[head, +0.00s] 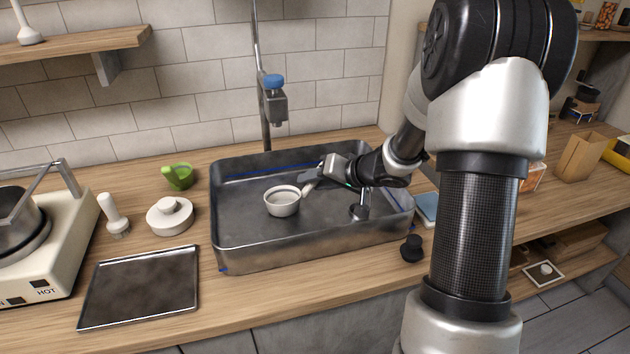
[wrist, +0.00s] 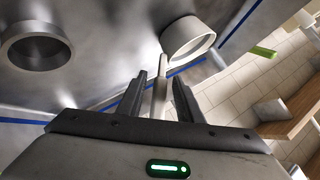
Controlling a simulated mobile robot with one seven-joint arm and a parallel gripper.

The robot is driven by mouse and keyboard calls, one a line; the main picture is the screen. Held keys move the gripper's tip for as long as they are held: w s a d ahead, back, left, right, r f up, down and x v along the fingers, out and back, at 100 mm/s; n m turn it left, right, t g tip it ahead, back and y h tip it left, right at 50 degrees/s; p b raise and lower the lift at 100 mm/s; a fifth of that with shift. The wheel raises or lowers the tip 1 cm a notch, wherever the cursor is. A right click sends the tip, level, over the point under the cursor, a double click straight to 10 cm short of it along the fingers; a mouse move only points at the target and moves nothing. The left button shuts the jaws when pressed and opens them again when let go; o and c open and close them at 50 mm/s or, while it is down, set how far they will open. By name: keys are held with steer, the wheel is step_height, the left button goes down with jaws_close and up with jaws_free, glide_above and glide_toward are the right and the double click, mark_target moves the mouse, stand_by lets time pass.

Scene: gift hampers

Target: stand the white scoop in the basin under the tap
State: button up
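The white scoop (head: 282,206) is a round cup with a side handle. It is inside the metal basin (head: 245,258), upright, mouth up, and appears to rest on the floor left of the middle. The tap (head: 277,108), with a blue top, hangs above the back of the basin. My gripper (head: 314,181) reaches in from the right at the scoop's handle. In the wrist view the scoop (wrist: 190,38) is beyond the fingers, its handle between the two fingertips (wrist: 160,80). Narrow gaps show beside the handle, so the gripper looks open around it.
A metal round fitting (head: 359,210) stands in the basin's right part. A black knob (head: 411,248) sits at front right.

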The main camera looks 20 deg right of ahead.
steer(key=shift+r, duration=0.15)
steer(key=p+v, duration=0.3)
steer(key=v, duration=0.9)
steer(key=shift+p, duration=0.35)
